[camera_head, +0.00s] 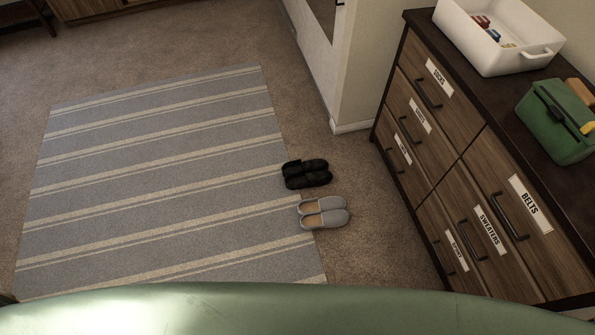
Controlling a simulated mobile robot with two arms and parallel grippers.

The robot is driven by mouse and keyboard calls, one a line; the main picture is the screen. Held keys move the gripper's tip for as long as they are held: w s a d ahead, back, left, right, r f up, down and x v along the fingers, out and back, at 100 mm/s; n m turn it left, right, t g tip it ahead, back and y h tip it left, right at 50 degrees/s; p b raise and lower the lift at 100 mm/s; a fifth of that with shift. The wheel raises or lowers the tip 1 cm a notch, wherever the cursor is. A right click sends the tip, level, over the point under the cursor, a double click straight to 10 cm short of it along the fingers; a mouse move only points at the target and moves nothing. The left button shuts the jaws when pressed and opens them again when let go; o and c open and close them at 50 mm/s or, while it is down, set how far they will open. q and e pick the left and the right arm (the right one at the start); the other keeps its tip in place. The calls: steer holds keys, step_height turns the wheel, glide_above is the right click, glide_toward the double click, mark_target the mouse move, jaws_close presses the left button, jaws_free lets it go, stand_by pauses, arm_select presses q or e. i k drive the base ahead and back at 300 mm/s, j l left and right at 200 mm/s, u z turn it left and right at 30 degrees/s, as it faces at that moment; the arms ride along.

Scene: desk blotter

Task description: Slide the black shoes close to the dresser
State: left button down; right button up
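A pair of black shoes (306,174) lies side by side at the right edge of the striped rug, toes pointing right. The wooden dresser (462,143) stands at the right, with labelled drawers and dark handles. A strip of bare carpet separates the shoes from the dresser. Neither of my grippers is in view.
Grey slip-on shoes (324,212) sit just below the black pair. The striped rug (150,178) lies flat at the left. A wall corner (352,120) juts out beyond the shoes. A white bin (497,40) and a green box (556,120) are on the dresser top.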

mark_target(299, 175)
steer(key=i+j+z, duration=0.15)
steer(key=i+j, duration=0.15)
steer(key=j, duration=0.15)
steer(key=i+j+z, duration=0.15)
steer(key=i+j, duration=0.15)
steer(key=j, duration=0.15)
